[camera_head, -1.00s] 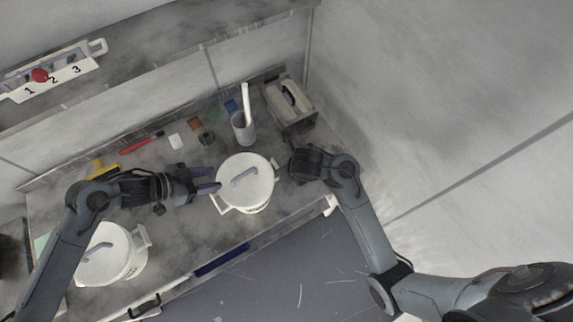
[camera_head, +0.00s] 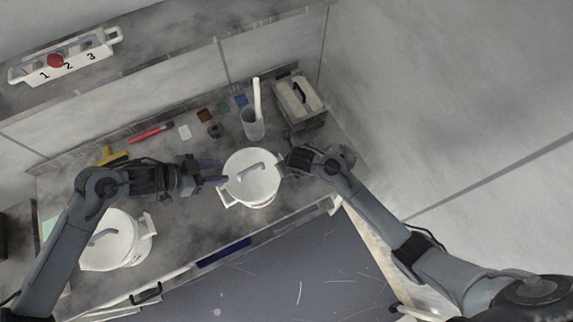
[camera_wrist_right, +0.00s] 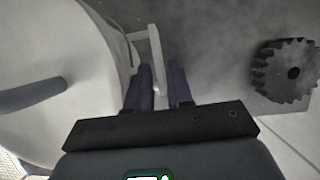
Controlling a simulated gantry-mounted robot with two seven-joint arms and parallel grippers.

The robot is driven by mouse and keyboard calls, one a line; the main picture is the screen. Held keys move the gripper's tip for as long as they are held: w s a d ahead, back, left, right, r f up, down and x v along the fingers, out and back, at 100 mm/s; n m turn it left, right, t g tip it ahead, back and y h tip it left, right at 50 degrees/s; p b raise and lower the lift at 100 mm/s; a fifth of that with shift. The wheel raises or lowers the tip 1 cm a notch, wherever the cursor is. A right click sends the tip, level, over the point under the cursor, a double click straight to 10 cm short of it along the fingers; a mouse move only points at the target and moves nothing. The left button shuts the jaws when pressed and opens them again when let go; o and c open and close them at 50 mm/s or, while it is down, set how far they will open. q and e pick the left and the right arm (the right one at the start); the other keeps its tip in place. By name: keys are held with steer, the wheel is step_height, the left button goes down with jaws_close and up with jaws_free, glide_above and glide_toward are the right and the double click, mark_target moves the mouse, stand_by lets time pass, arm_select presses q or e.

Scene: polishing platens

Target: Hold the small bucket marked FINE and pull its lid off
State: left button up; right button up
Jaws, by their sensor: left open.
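A white bucket (camera_head: 235,194) with a grey bar grip on its lid (camera_head: 251,172) stands upright between my grippers. Its lid is on; I cannot read its marking. A second white, lidded bucket (camera_head: 128,247) stands at the lower left. My left gripper (camera_head: 213,171) is open, its purple fingers at the left side of the middle bucket's rim. My right gripper (camera_head: 284,165) is at that bucket's right side. In the right wrist view, a white side handle (camera_wrist_right: 151,42) runs down between the right fingers (camera_wrist_right: 161,85); I cannot tell whether they grip it. The lid's bar (camera_wrist_right: 32,95) shows at left.
Behind the bucket stand a grey cup with a white stick (camera_head: 252,124) and a box with a handle (camera_head: 300,100). A red marker (camera_head: 150,133) and small blocks lie along the back. A dark toothed disc (camera_wrist_right: 286,72) shows in the right wrist view. A numbered tray (camera_head: 66,58) is on the shelf.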

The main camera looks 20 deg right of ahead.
steer(key=shift+w+f, duration=0.15)
steer(key=shift+f, duration=0.2)
jaws_close()
stand_by(1.4)
stand_by(0.4)
stand_by(0.8)
